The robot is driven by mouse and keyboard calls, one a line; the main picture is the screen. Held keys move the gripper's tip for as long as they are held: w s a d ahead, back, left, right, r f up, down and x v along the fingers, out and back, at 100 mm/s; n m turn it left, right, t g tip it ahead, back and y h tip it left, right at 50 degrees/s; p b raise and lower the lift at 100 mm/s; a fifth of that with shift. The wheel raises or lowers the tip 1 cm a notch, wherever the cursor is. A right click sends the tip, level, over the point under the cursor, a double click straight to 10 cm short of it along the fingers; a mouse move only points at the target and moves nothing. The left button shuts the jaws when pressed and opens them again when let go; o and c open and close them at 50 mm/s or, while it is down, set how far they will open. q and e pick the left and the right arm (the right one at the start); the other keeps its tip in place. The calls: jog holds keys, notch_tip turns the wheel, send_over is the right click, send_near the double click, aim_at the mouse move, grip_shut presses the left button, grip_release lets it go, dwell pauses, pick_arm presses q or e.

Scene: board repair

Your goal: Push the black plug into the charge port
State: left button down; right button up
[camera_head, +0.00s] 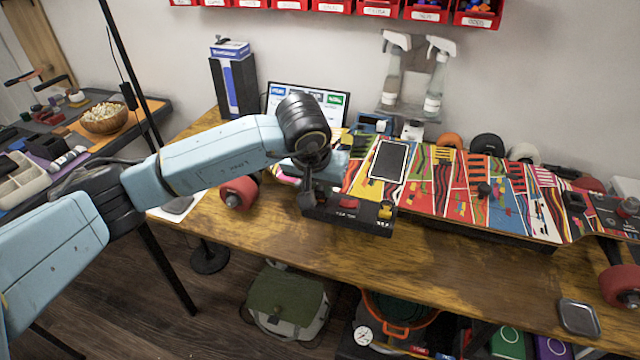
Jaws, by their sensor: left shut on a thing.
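My left gripper (309,196) points down at the left end of the colourful skateboard deck (425,188). It is shut on a small dark piece, which I take for the black plug; the fingers and the dark surroundings mostly hide it. Just right of the fingertips is a black box (345,217) with white lettering, a yellow part and a small red part, at the board's near left edge. I cannot make out the charge port, nor whether the plug touches it. My right gripper is out of view.
The board lies along the wooden table (460,270), with red wheels (239,192) at its ends. A dark-screened device (389,160) lies on the deck. Spray bottles (436,80), a laptop (335,104) and rolls stand behind. A small grey tray (578,318) lies front right.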

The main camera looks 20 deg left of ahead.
pick_arm(q)
jog(key=shift+f+b, duration=0.45)
jog(key=shift+f, duration=0.05)
dwell(0.4)
jog(key=c, duration=1.2)
grip_release()
jog(key=shift+a, duration=0.1)
jog(key=shift+c, duration=0.5)
jog(key=shift+o, duration=0.6)
jog(key=shift+w+a, duration=0.1)
jog(key=shift+r, duration=0.15)
jog(key=shift+c, duration=0.3)
